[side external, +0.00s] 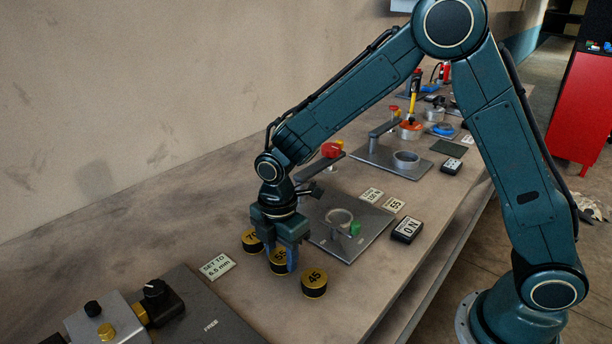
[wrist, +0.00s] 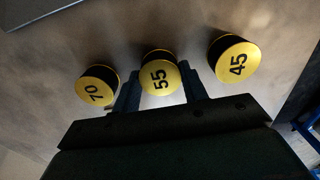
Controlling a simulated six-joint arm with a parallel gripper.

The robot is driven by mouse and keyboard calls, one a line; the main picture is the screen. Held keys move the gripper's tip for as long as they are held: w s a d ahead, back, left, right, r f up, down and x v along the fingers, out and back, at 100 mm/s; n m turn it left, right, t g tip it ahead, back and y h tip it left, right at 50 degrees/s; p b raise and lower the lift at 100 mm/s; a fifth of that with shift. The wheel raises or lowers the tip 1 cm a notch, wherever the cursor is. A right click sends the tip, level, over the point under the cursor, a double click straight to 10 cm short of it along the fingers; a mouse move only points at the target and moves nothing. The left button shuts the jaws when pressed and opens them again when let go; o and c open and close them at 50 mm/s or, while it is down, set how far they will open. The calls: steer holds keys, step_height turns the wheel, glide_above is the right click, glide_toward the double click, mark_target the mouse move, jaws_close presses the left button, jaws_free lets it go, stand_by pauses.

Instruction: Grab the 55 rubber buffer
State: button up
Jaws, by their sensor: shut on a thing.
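The 55 rubber buffer (wrist: 160,72) is a short black cylinder with a yellow top marked 55. It stands in the middle of a row of three, with the 70 buffer (wrist: 97,86) on its left and the 45 buffer (wrist: 236,57) on its right in the wrist view. My gripper (side external: 281,265) points down over the row, with one finger on each side of the 55 buffer, shut on it. In the side view the fingers hide part of the 55 buffer (side external: 279,257). The 70 buffer (side external: 250,241) and 45 buffer (side external: 314,284) stand apart on either side.
A "SET TO 6.5 mm" card (side external: 217,266) lies left of the buffers. A metal plate with a ring clamp (side external: 330,250) lies behind them, beside a "55" card (side external: 394,205) and a black display box (side external: 407,230). A dark fixture (side external: 205,315) stands at the front left.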

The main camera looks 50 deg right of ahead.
mark_target(281, 255)
steer(key=shift+r, duration=0.1)
step_height(281, 255, up, 20)
stand_by(0.8)
steer(key=shift+d, duration=0.1)
stand_by(0.5)
